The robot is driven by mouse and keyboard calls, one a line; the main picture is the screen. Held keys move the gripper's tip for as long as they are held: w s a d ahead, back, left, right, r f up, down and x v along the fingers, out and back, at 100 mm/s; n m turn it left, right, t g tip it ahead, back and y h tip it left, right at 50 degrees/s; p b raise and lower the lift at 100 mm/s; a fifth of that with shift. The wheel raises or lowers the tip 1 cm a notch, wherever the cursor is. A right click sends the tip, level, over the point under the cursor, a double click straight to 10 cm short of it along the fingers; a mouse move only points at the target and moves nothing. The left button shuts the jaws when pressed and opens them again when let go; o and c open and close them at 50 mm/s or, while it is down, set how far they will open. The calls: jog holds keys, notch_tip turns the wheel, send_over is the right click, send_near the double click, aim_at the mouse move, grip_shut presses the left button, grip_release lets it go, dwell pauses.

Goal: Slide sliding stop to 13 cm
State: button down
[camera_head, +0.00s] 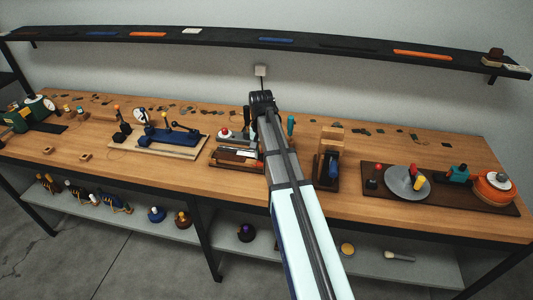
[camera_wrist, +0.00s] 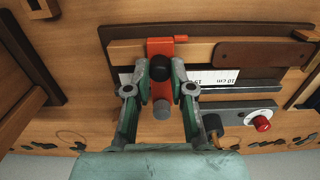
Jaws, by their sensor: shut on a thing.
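In the wrist view, the orange-red sliding stop (camera_wrist: 160,48) sits across a wooden fixture with a rail. It has a black round knob (camera_wrist: 160,68) on top and a grey knob (camera_wrist: 162,110) nearer my wrist. My gripper (camera_wrist: 159,66) is shut on the stop's black knob, one finger on each side. A white scale (camera_wrist: 222,77) runs to the right of the stop and reads upside down. "10 cm" is legible toward its right end; another mark nearer the stop is partly hidden by my right finger. In the head view, my arm covers the stop and my fingertips.
A brown block (camera_wrist: 262,54) lies on the fixture right of the stop. In the head view, a wooden clamp-like device (camera_head: 328,160) stands right of my arm and a blue-topped fixture (camera_head: 160,138) stands left.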

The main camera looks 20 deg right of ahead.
jog(key=shift+w+a+r, duration=0.15)
jog(key=shift+w+a, duration=1.35)
jog(key=shift+a, duration=0.3)
jog(key=c, duration=0.9)
grip_release()
jog(key=shift+s, duration=0.1)
